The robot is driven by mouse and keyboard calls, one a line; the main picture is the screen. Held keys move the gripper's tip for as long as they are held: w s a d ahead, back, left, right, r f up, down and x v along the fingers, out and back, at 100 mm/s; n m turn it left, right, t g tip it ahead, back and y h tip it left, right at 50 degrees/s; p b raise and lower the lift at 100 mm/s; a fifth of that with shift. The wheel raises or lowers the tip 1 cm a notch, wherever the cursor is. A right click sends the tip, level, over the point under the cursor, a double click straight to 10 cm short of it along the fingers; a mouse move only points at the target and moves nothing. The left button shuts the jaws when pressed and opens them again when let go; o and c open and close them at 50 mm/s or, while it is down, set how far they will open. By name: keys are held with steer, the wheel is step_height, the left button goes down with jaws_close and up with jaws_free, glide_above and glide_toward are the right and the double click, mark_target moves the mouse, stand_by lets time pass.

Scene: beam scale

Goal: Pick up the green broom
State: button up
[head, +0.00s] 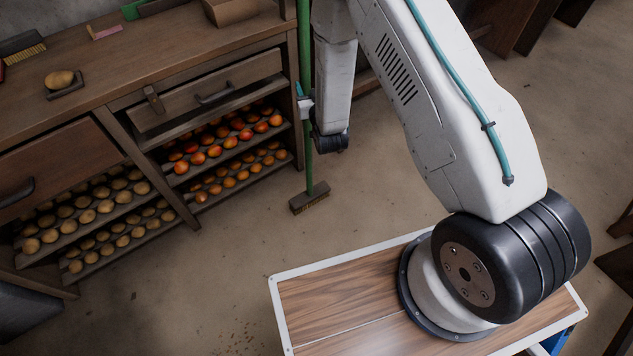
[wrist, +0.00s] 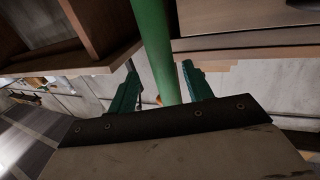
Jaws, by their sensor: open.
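The green broom's handle (head: 305,60) stands close to upright in front of the wooden workbench in the head view. Its brown brush head (head: 310,198) is down on the concrete floor. In the wrist view the green handle (wrist: 152,40) runs down between the two dark teal fingers of my gripper (wrist: 158,66). The fingers are open, with a gap on both sides of the handle. I cannot tell how deep the handle is between them. The handle's lower part is hidden behind the gripper body. In the head view a small pale part with a teal edge is at the handle.
The workbench (head: 165,78) has drawers and shelves of fruit and potatoes just left of the broom. A potato (head: 59,78), a brush (head: 25,54) and a box (head: 232,10) are on its top. The floor around the brush head is clear.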

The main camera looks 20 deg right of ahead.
mark_target(307, 82)
steer(key=shift+w+a+r, duration=0.15)
steer(key=shift+w, duration=1.7)
jaws_close()
steer(key=shift+r, duration=0.15)
